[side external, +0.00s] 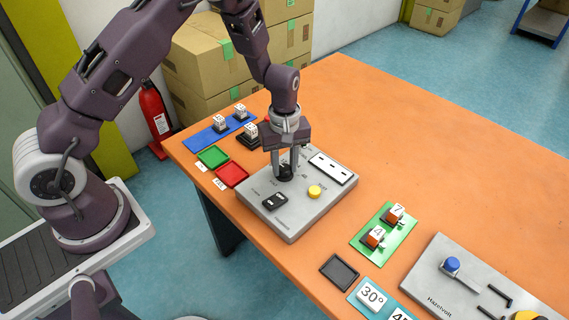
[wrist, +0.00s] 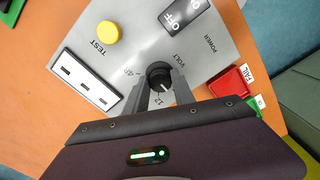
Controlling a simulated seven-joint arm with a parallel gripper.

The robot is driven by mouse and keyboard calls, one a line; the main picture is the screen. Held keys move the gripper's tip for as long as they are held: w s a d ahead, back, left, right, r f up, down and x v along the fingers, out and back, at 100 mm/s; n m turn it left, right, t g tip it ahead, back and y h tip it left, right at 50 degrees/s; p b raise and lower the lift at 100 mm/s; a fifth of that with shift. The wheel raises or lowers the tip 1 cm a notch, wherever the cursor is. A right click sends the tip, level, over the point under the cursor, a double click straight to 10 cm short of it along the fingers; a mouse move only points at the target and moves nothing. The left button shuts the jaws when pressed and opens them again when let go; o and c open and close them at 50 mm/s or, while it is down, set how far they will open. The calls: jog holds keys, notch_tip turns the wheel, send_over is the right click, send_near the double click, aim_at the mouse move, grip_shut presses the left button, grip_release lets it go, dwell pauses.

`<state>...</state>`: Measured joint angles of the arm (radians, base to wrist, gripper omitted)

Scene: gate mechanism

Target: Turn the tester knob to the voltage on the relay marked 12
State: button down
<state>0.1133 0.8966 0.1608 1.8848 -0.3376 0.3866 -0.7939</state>
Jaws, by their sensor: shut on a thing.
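The grey tester (side external: 270,214) stands on the orange table, and its face fills much of the wrist view (wrist: 225,62). Its black round knob (wrist: 157,72) sits by the word VOLT, with a "12" label on the near side and another number to the left. A white pointer line on the knob points toward the near side, roughly at the 12 side; its exact alignment is unclear. My gripper (side external: 285,171) is above the tester, shut on the knob with one finger each side (wrist: 162,87). Several white relay cubes (side external: 240,111) stand at the back left; their markings are too small to read.
A yellow TEST button (side external: 314,191), a black ON/OFF switch (side external: 274,202) and a white slotted panel (side external: 332,168) surround the knob. Green (side external: 213,157) and red FAIL (side external: 232,175) trays lie left. A green mat (side external: 384,234) with numbered blocks and a second grey panel (side external: 470,270) lie right.

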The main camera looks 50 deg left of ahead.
aim_at(284, 167)
jog(key=m, duration=0.4)
jog(key=shift+m, duration=2.3)
jog(key=c, duration=1.1)
grip_release()
jog(key=shift+o, duration=0.2)
notch_tip(284, 167, up, 7)
jog(key=shift+r, duration=0.1)
jog(key=shift+r, duration=0.1)
